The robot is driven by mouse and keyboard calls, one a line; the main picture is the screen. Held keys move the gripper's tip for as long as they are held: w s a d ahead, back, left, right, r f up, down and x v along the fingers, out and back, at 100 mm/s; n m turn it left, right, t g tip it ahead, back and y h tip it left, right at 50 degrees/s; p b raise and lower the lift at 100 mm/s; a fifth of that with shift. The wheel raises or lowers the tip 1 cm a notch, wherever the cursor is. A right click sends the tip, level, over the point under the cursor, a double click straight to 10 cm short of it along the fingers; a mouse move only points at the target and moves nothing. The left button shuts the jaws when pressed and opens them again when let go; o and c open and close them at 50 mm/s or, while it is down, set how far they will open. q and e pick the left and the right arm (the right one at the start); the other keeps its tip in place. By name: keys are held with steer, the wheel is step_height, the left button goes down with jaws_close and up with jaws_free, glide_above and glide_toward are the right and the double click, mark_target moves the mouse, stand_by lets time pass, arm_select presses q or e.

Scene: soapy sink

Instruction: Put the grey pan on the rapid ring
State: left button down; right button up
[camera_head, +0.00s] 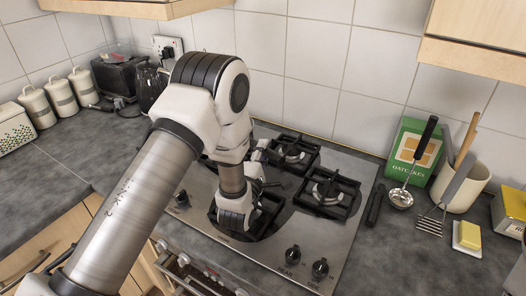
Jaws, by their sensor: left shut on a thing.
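My left arm reaches in from the left over the steel hob (345,166). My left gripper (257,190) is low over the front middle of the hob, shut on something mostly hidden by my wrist. A dark round shape (268,222) shows around and below the gripper; it looks like the grey pan, low over or on a front burner. I cannot tell if it touches the grate. The rapid ring is not clearly told apart from the other burners. My right gripper is not in view.
Burners with black grates show at the back (294,154) and right (329,192). Control knobs (292,256) are at the front right. A ladle (401,197), oatcakes box (410,150), utensil pot (462,185) and butter dish (467,238) stand right. Canisters (62,96) and a toaster (118,74) are left.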

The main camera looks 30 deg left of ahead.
arm_select(q)
steer(key=c, duration=0.9)
jaws_free()
steer(key=shift+r, duration=0.1)
steer(key=shift+o, duration=0.2)
steer(key=shift+s+f, duration=0.2)
steer(key=shift+s, duration=0.1)
steer(key=s+d, duration=0.1)
steer(key=s, duration=0.6)
steer(key=shift+d, duration=0.15)
